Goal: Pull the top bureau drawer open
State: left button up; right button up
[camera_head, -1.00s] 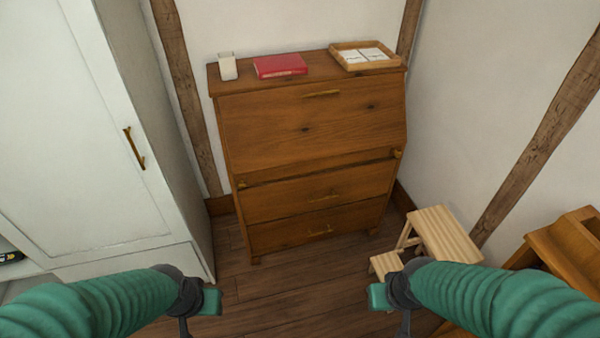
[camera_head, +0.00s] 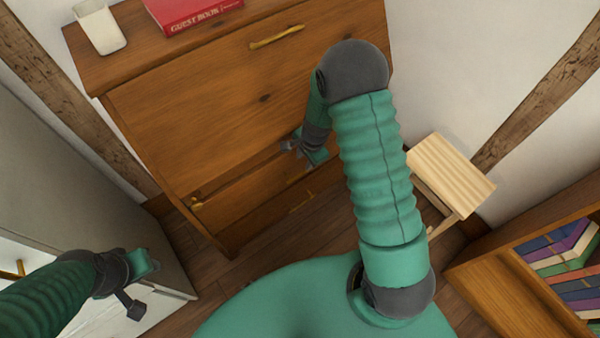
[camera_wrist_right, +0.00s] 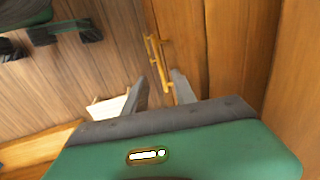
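The wooden bureau (camera_head: 190,120) stands ahead, with a slanted upper front and drawers below. The top drawer (camera_head: 245,197) looks closed; its handle is hidden behind my right gripper in the head view. My right gripper (camera_head: 305,152) is at the drawer front. In the right wrist view its two fingers (camera_wrist_right: 160,85) are spread, with a brass handle (camera_wrist_right: 165,70) between their tips; contact cannot be told.
A red book (camera_head: 190,10) and white cup (camera_head: 100,27) sit on top. A step stool (camera_head: 450,175) and bookshelf (camera_head: 530,260) stand at right.

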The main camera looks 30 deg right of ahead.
aim_at(301, 173)
jog(key=f, duration=0.3)
jog(key=w+f+b, duration=0.1)
jog(key=f, duration=0.3)
jog(key=w+f+b, duration=0.1)
jog(key=f, duration=0.3)
jog(key=shift+f, duration=0.25)
jog(key=shift+c, duration=0.2)
grip_shut()
jog(key=shift+r, duration=0.1)
dwell(0.5)
